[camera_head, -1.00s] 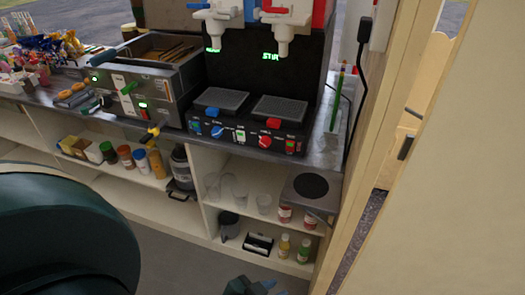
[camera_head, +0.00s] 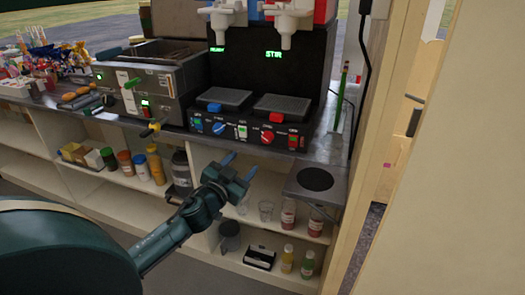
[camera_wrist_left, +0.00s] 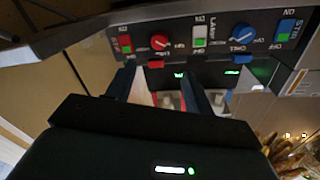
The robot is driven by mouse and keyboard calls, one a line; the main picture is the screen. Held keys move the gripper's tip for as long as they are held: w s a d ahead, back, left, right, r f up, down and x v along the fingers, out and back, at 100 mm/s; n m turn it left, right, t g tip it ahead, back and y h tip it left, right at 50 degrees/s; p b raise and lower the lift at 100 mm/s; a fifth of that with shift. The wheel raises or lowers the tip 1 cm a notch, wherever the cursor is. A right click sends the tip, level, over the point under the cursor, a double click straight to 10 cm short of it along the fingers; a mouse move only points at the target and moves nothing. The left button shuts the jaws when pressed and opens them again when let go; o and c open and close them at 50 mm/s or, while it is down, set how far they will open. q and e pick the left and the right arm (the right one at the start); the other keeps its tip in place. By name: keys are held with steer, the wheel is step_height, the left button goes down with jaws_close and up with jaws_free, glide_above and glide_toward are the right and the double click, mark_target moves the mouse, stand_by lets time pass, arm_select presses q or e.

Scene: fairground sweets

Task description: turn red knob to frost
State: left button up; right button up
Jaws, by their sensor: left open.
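The red knob (camera_head: 267,136) is on the front panel of the black slush machine (camera_head: 243,118), on its right half. Its pointer setting is too small to read. It also shows in the left wrist view (camera_wrist_left: 160,42), upside down, just beyond my fingers. My left gripper (camera_head: 240,166) is open and empty, below and a little left of the knob, in front of the counter's edge and apart from the panel. The right display above reads STIR. My right gripper is out of view.
A blue knob (camera_head: 218,128) and lit switches sit on the same panel. A grill machine (camera_head: 150,88) stands left. Shelves below hold cups, bottles and jars. A round dark plate on a metal stand (camera_head: 315,180) is at the right.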

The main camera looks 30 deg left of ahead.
mark_target(266, 140)
arm_select(q)
steer(key=w, duration=0.4)
steer(key=w+a, duration=0.1)
steer(key=w, duration=0.7)
steer(key=shift+w+a, duration=0.15)
steer(key=shift+w, duration=0.2)
steer(key=shift+c, duration=0.5)
steer(key=c, duration=0.9)
